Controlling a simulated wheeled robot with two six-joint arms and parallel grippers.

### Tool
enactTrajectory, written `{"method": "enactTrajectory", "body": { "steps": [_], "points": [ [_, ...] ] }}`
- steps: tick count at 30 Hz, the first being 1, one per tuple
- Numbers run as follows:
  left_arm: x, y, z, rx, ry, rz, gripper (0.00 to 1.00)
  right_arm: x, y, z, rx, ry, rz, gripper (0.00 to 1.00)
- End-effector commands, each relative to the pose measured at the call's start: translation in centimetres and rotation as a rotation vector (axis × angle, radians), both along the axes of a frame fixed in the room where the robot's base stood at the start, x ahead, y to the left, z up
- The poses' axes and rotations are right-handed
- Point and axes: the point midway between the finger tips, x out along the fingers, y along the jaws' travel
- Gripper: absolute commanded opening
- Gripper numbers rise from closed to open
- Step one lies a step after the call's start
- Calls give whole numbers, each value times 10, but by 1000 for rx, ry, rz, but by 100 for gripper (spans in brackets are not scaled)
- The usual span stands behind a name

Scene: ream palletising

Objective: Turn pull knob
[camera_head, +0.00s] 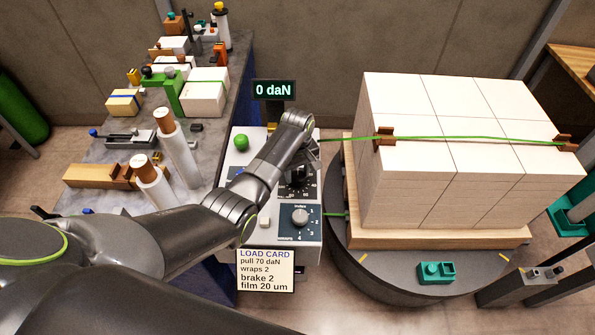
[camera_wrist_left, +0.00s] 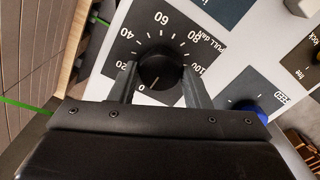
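The pull knob (camera_wrist_left: 160,72) is a black round knob on a dark dial marked 0 to 100, labelled PULL daN. Its pale pointer line is toward the 0 mark. My left gripper (camera_wrist_left: 160,80) has one finger on each side of the knob, close to its edges. I see no clear gap, but cannot tell whether the fingers press on it. In the head view, my left gripper (camera_head: 298,168) is over the pull dial (camera_head: 300,190) and hides most of the knob. The display (camera_head: 274,90) reads 0 daN. My right gripper is out of view.
The panel has a green button (camera_head: 241,142) and a grey wraps knob (camera_head: 300,216). The load card (camera_head: 265,270) says pull 70 daN. A strapped stack (camera_head: 440,150) stands on the turntable (camera_head: 390,280); the left bench (camera_head: 100,155) is cluttered.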

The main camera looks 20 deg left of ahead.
Motion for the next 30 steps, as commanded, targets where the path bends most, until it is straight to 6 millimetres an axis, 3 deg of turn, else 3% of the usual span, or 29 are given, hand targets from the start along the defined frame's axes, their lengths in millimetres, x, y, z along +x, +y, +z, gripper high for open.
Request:
{"method": "enactTrajectory", "body": {
  "steps": [2,14,30],
  "points": [
    [0,1,0,1,-1,0,20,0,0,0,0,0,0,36],
    [1,1,0,2,-2,-77,20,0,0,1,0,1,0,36],
    [2,0,0,3,-5,-536,20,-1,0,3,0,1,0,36]
  ]
}}
